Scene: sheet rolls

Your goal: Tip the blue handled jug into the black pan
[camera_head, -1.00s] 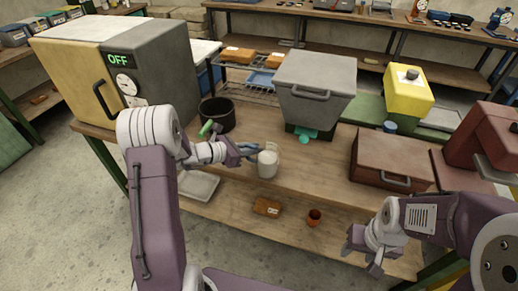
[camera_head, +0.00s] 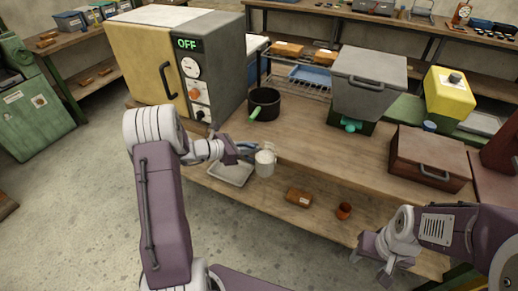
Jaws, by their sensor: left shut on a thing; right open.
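The jug (camera_head: 265,163) is pale, with a blue part (camera_head: 246,147) at its left where my gripper meets it. My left gripper (camera_head: 240,151) is shut on it and holds it roughly upright by the bench's front edge. The black pan (camera_head: 265,97) with a green handle (camera_head: 254,113) stands on the bench behind the jug, higher in the picture and apart from it. The pan's inside is dark; I cannot tell its contents. My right gripper (camera_head: 370,264) is open and empty at the lower right.
An oven (camera_head: 222,75) reading OFF stands left of the pan. A grey lidded bin (camera_head: 368,85) and a brown case (camera_head: 428,160) stand to the right. A tray (camera_head: 228,175), brown block (camera_head: 299,197) and orange cup (camera_head: 344,211) sit lower in front. Bench wood (camera_head: 315,135) is clear between.

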